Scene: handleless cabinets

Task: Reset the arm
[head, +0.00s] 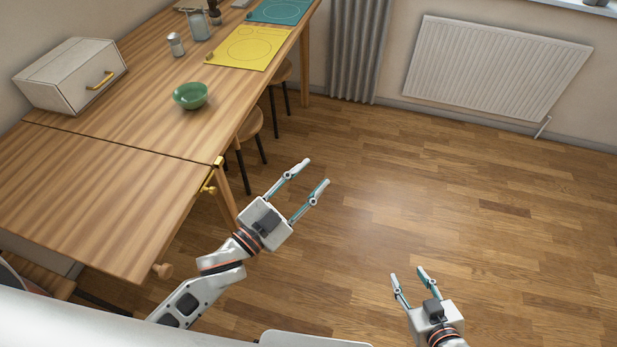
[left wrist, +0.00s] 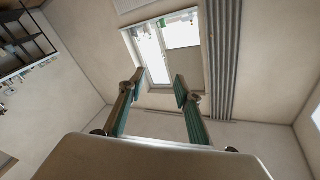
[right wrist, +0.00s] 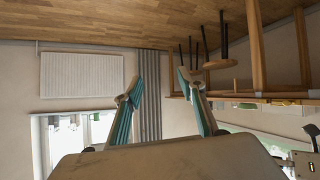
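My left gripper (head: 317,172) is held over the floor just right of the table's edge in the head view. Its fingers are spread apart with nothing between them. The left wrist view also shows the open fingers (left wrist: 158,85), with a window and walls beyond. My right gripper (head: 407,273) is low at the bottom right of the head view, over open floor. Its fingers are apart and empty. In the right wrist view its open fingers (right wrist: 160,88) have a gap between them, with the curtain behind.
A wooden table (head: 80,200) fills the left, holding a green bowl (head: 190,95), a white box with a gold handle (head: 70,75), a grey canister (head: 176,44) and a yellow mat (head: 240,50). Stools (head: 250,124) stand beneath its edge. A radiator (head: 495,65) is on the far wall. The floor (head: 430,190) is clear.

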